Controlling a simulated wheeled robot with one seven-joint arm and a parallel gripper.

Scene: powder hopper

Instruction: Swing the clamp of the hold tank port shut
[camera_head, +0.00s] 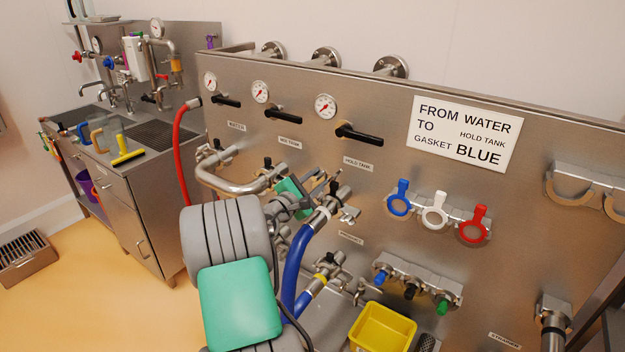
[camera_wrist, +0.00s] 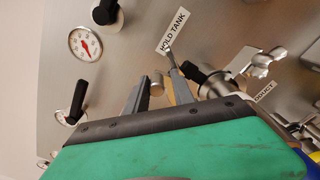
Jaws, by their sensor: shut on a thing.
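The hold tank port (camera_head: 322,212) is on the steel panel below the HOLD TANK label (camera_head: 358,164), with the end of a blue hose (camera_head: 294,262) at it. The port fitting (camera_wrist: 216,84) also shows in the wrist view, with the silvery clamp hardware and wing nut (camera_wrist: 258,64) sticking out to its right. My gripper (camera_head: 312,186) is at the port's left side. In the wrist view my gripper (camera_wrist: 160,78) has its two fingers closed on a small part of the clamp beside the port. The held part is mostly hidden, so how far the clamp stands open is unclear.
A bent steel pipe (camera_head: 235,184) and a red hose (camera_head: 180,150) are to the left. Blue, white and red gaskets (camera_head: 434,213) hang at the right. A yellow bin (camera_head: 382,328) stands below. A black valve handle (camera_head: 358,133) is above the port.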

